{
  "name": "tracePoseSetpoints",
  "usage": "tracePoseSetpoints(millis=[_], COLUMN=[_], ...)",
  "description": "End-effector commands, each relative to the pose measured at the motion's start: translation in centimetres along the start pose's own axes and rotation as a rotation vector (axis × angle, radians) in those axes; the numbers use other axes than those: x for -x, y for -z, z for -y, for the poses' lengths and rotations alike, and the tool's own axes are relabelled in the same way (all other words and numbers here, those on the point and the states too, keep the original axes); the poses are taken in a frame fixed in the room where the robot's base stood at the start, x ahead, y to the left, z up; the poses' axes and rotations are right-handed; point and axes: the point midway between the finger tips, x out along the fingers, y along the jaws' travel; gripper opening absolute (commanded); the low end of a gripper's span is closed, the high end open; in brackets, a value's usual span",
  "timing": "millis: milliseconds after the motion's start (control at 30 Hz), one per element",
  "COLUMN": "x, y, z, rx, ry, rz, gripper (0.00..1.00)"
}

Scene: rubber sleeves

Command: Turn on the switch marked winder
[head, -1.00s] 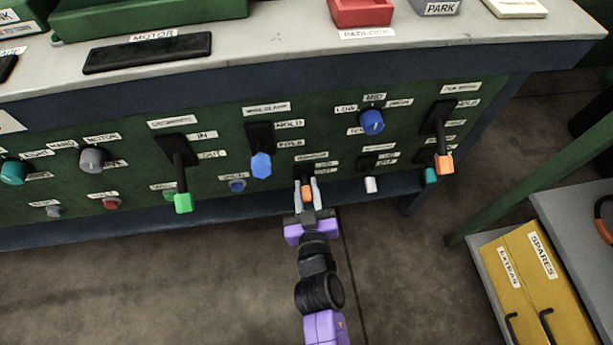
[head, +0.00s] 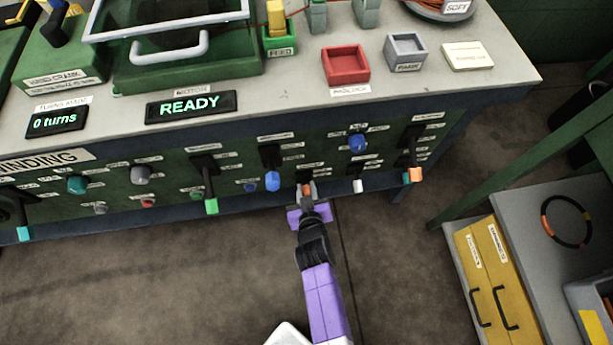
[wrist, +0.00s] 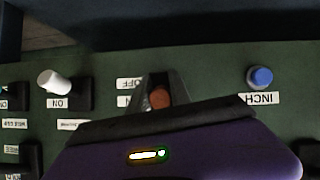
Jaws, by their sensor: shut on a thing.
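A small orange-tipped toggle switch (head: 306,191) sits low on the green front panel (head: 327,143). My gripper (head: 308,190) is shut on it, with one finger on each side. In the wrist view the orange tip (wrist: 159,98) shows between the fingers (wrist: 161,92), beside upside-down OFF and partly covered ON labels. The name label above this switch is too small to read in the head view and is covered in the wrist view. The motor display (head: 190,106) reads READY in green, and the turns display (head: 57,121) reads 0 turns.
A white toggle (head: 358,185) is to the right of my gripper, and a blue INCH button (wrist: 260,77) to its left in the head view. Blue (head: 272,181) and orange-tipped (head: 412,175) levers stick out nearby. Open floor lies in front of the bench.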

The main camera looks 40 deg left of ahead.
Motion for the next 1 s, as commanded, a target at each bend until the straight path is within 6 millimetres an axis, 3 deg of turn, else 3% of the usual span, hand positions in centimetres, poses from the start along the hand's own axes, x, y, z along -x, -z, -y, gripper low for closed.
tracePoseSetpoints(millis=[33, 500, 1000], x=[0.37, 0.39, 0.27], y=[0.75, 0.65, 0.61], z=[-0.20, -0.12, -0.11], rx=[0.001, 0.009, 0.010], ry=[0.002, 0.022, 0.024], rz=[0.018, 0.147, 0.164], gripper=[0.00, 0.00, 0.00])
